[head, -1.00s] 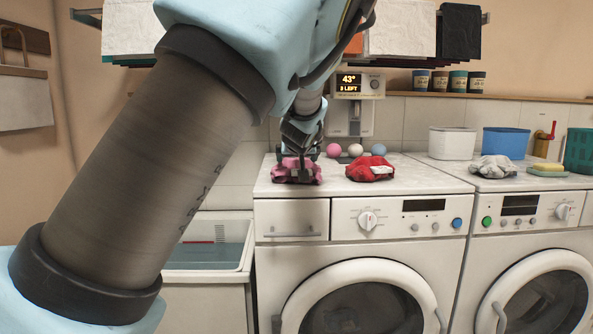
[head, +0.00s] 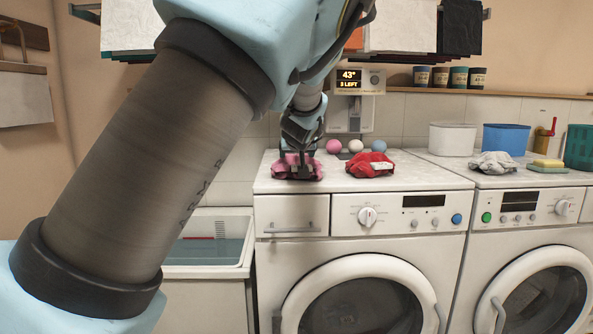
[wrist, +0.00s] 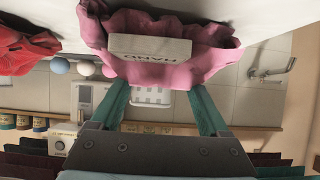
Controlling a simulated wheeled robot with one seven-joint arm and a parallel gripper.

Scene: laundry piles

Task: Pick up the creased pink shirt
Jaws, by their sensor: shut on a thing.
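The creased pink shirt (head: 297,171) is a crumpled bundle at the left end of the left washing machine's top (head: 340,184). In the wrist view the pink shirt (wrist: 155,72) spreads across the fingertips, with a pale tag (wrist: 150,48) reading "HAND" on it. My gripper (head: 298,160) is on the shirt from above, and its teal fingers show in the wrist view (wrist: 158,95) with cloth between their tips. It is shut on the shirt. The fingertips are hidden by the cloth. The shirt appears to be still at the machine top; I cannot see a clear gap.
A red garment (head: 370,166) with a white tag lies just right of the shirt. Pink, white and blue balls (head: 355,146) sit behind. A grey cloth (head: 494,164) lies on the right machine, near a white tub (head: 452,139) and blue tub (head: 505,139). A sink (head: 208,240) is at left.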

